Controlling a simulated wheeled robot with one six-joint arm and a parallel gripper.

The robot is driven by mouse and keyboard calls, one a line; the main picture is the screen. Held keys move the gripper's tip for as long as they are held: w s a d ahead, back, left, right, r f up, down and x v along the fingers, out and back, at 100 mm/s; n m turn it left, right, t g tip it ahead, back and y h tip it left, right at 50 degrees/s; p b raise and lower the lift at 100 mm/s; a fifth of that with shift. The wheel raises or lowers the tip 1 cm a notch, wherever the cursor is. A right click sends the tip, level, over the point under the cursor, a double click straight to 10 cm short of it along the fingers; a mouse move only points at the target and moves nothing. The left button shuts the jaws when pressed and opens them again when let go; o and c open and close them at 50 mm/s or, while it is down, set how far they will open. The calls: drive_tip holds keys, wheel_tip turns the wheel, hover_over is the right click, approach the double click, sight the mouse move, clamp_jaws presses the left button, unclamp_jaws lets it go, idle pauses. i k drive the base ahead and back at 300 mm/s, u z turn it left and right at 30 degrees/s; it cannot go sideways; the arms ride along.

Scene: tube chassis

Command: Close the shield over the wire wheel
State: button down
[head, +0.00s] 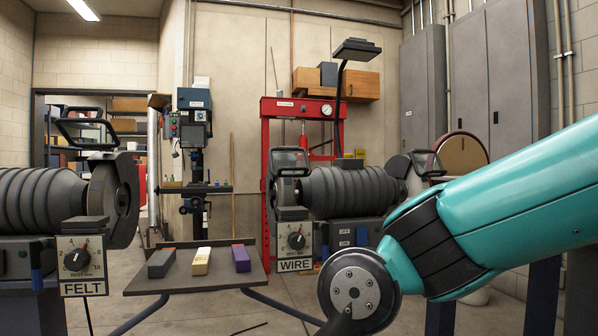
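The wire wheel station is the left end of the middle grinder (350,191), above a dial plate marked WIRE (295,265). A dark-framed shield (290,158) with a clear pane stands up at that end, above the wheel housing. The wire wheel itself is hard to make out. My arm comes in from the right, and its round wrist end is low in front, right of the WIRE plate and apart from the shield. My gripper's fingers are out of view below the bottom edge.
A second grinder (40,200) with a FELT plate (83,268) and its own shield frame (85,133) stands at left. A low table (190,276) with three bars stands between the grinders. A red press (266,150) and grey cabinets (490,80) stand behind.

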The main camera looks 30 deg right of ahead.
sight(291, 161)
drive_tip(key=k, duration=1.15)
drive_tip(key=u, duration=0.8)
drive_tip(key=i, duration=1.95)
drive_tip(key=z, duration=0.9)
